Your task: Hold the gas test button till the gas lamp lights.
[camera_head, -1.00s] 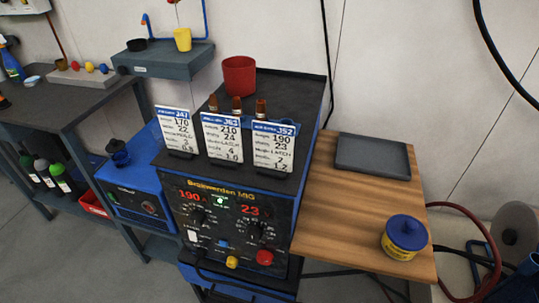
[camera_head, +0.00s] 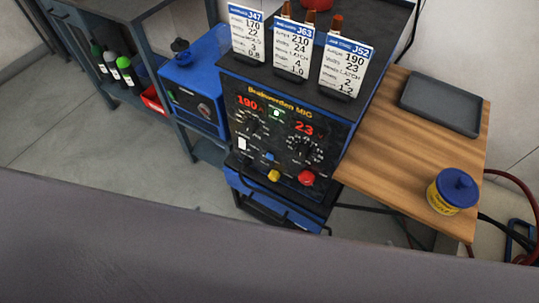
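The welder, marked Brauwerden MIG (camera_head: 285,145), stands in the middle with its dark front panel facing me. Red displays read 190 (camera_head: 248,102) and about 23 (camera_head: 304,130). A small green light (camera_head: 276,113) glows between them; its label is too small to read. Black knobs sit below the displays. Lower down are a white switch (camera_head: 242,143), a small blue button (camera_head: 270,157), a yellow connector (camera_head: 273,175) and a red connector (camera_head: 306,178). I cannot read which control is the gas test button. Neither gripper is in view.
Three job cards, J47 (camera_head: 247,33), J63 (camera_head: 292,46) and J52 (camera_head: 345,68), stand on the welder. Right is a wooden shelf (camera_head: 395,135) with a grey tray (camera_head: 440,103) and a blue-lidded tub (camera_head: 452,191). A large grey shape covers the bottom foreground.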

